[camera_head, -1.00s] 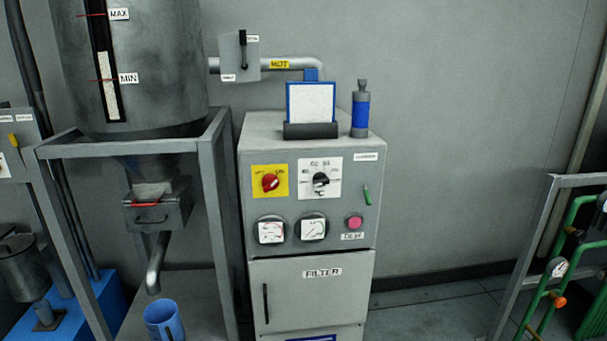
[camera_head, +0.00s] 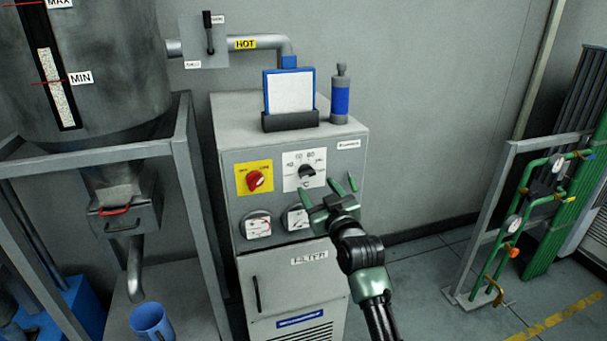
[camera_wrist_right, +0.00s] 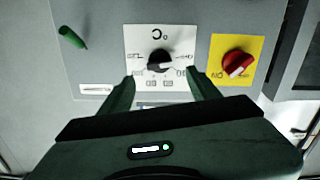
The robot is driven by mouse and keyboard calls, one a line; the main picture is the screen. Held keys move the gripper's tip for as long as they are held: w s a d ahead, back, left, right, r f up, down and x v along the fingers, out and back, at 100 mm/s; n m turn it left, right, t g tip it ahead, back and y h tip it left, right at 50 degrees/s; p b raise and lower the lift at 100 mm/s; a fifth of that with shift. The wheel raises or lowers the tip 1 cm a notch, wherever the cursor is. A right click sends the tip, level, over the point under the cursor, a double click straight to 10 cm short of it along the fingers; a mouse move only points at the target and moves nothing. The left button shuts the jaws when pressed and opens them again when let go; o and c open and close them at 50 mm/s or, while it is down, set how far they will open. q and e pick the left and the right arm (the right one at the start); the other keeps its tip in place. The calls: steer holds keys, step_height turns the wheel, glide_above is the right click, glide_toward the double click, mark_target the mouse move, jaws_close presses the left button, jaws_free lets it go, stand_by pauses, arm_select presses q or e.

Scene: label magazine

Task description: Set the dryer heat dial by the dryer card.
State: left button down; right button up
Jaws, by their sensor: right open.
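The black heat dial (camera_head: 307,171) sits on a white scale plate on the dryer's front panel. In the right wrist view the heat dial (camera_wrist_right: 158,60) appears upside down, and its exact setting is too small to read. The dryer card (camera_head: 291,91), a white sheet in a blue frame, stands in a dark holder on top of the dryer (camera_head: 235,135); its text is not legible. My right gripper (camera_head: 321,193) is open and empty just in front of and below the dial. In the wrist view its fingers (camera_wrist_right: 161,80) straddle the dial's lower side. My left gripper is not in view.
A red switch (camera_head: 254,180) on a yellow plate is left of the dial, and a green peg (camera_head: 352,182) is to its right. Gauges (camera_head: 257,225) lie below. A blue bottle (camera_head: 340,97) stands beside the card. Green pipes (camera_head: 520,220) stand at the right.

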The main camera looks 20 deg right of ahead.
mark_target(309, 177)
steer(key=w+p, duration=0.1)
steer(key=w, duration=0.4)
steer(key=shift+w+a, duration=0.15)
steer(key=shift+w, duration=0.25)
steer(key=shift+w+f, duration=0.1)
steer(key=shift+w, duration=0.4)
steer(key=shift+c, duration=0.3)
jaws_close()
